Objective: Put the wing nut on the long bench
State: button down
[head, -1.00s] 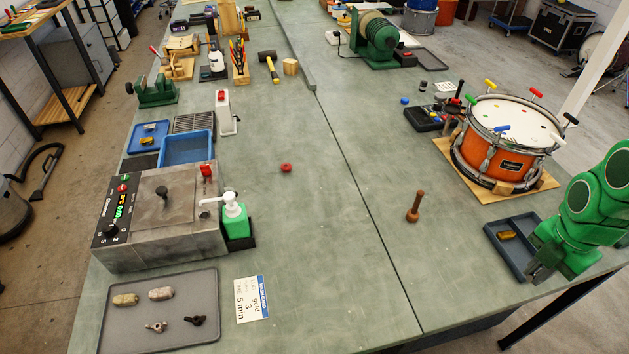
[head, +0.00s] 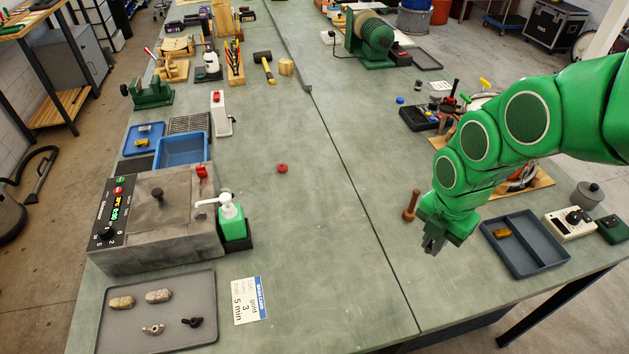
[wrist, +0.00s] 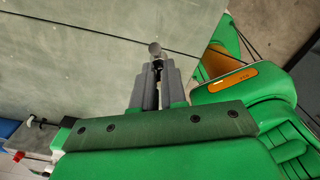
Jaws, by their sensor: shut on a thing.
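My gripper (head: 433,246) is in the air above the right part of the long bench (head: 345,285), just left of the blue-grey divided tray. Its jaws are shut on a small grey metal piece (wrist: 154,49), seen at the fingertips in the wrist view. Its rounded end fits a wing of the wing nut, but the jaws hide most of it. Another silver wing-nut-like piece (head: 153,330) and a black one (head: 193,322) lie on the grey tray (head: 203,290) at the front left.
The divided tray (head: 548,262) holds an orange-brown piece (head: 502,233). A wooden pestle-like tool (head: 411,206) stands just behind my gripper. My arm partly hides the drum. A red ring (head: 282,168) lies mid-bench. The bench is clear left of my gripper, up to a printed card (head: 249,301).

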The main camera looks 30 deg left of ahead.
jog(key=s+a+n, duration=0.4)
jog(key=s+a, duration=1)
jog(key=a, duration=0.3)
jog(key=w+a+f, duration=0.2)
jog(key=a+f, duration=0.1)
jog(key=w+a+f, duration=0.6)
jog(key=shift+a, duration=0.4)
jog(key=shift+w+a+f, duration=0.25)
jog(key=shift+a+f, duration=0.05)
jog(key=shift+f, duration=1.75)
jog(key=shift+f, duration=0.15)
jog(key=c, duration=1.2)
grip_release()
